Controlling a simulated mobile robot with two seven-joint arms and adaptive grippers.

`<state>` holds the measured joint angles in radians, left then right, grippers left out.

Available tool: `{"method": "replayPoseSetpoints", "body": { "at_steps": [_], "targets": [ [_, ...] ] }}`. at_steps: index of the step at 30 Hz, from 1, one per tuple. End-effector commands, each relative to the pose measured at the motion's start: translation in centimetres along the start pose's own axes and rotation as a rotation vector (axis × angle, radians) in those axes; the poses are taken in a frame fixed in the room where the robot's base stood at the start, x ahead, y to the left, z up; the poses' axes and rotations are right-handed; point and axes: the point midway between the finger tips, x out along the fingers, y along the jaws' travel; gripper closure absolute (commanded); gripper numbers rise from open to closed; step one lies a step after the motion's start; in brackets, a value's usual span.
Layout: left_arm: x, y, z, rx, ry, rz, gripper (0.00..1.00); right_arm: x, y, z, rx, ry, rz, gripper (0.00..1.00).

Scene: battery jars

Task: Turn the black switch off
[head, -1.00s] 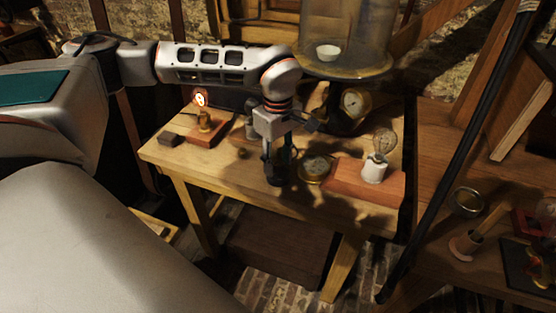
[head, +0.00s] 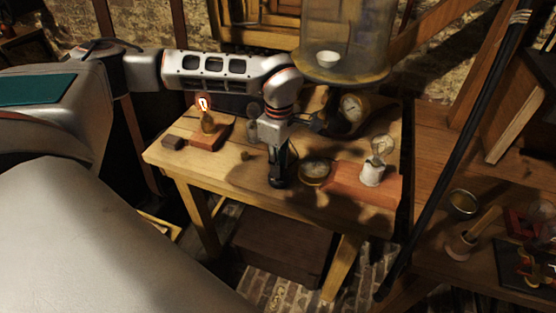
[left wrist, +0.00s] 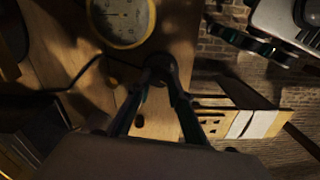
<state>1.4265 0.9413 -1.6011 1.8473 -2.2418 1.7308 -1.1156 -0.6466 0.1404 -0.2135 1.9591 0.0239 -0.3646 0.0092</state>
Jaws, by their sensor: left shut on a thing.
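The black switch (left wrist: 159,68) is a round dark knob at the table's front edge in the left wrist view. My left gripper (left wrist: 160,84) points at it, with its two fingers closed in on either side of it. In the head view my left gripper (head: 277,183) reaches down to the table's front part, and its fingers largely hide the switch. My right gripper is not in view.
A round brass gauge (head: 315,171) lies just right of my gripper; it also shows in the left wrist view (left wrist: 122,20). A bulb in a white socket (head: 372,173) stands on a reddish block. A glowing lamp (head: 204,104) stands at left.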

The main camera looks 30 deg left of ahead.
Motion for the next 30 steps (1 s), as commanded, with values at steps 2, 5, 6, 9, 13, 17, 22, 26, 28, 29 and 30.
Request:
{"method": "replayPoseSetpoints", "body": {
  "at_steps": [2, 5, 6, 9, 13, 17, 22, 26, 28, 29, 30],
  "targets": [
    [-0.3, -0.1, 0.0, -0.072, 0.0, -0.001, 1.0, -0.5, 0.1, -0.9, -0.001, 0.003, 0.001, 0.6],
    [-0.2, -0.1, 0.0, -0.168, 0.001, -0.001, 1.0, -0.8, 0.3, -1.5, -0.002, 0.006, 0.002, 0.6],
    [-0.2, -0.1, 0.0, -0.206, 0.001, -0.002, 1.0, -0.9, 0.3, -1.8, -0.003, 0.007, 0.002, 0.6],
    [-0.2, -0.1, 0.1, -0.301, 0.0, -0.002, 1.0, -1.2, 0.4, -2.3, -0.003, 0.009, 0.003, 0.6],
    [-0.1, -0.2, 0.1, -0.425, 0.001, -0.002, 1.0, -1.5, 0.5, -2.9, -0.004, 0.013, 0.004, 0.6],
    [-0.1, -0.2, 0.1, -0.548, 0.001, -0.003, 1.0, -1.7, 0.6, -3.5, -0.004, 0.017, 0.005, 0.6],
    [0.0, -0.2, 0.1, -0.71, 0.001, -0.003, 1.0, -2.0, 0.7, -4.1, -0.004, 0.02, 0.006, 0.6],
    [0.0, -0.2, 0.1, -0.833, 0.001, -0.002, 1.0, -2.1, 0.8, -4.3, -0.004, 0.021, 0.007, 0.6],
    [0.0, -0.2, 0.1, -0.897, 0.001, -0.002, 1.0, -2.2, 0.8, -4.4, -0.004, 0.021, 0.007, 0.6],
    [0.0, -0.2, 0.1, -0.923, 0.001, -0.002, 1.0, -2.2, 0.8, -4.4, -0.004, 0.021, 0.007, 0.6],
    [0.0, -0.3, 0.1, -0.958, 0.001, -0.003, 1.0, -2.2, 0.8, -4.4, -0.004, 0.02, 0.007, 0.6]
  ]
}}
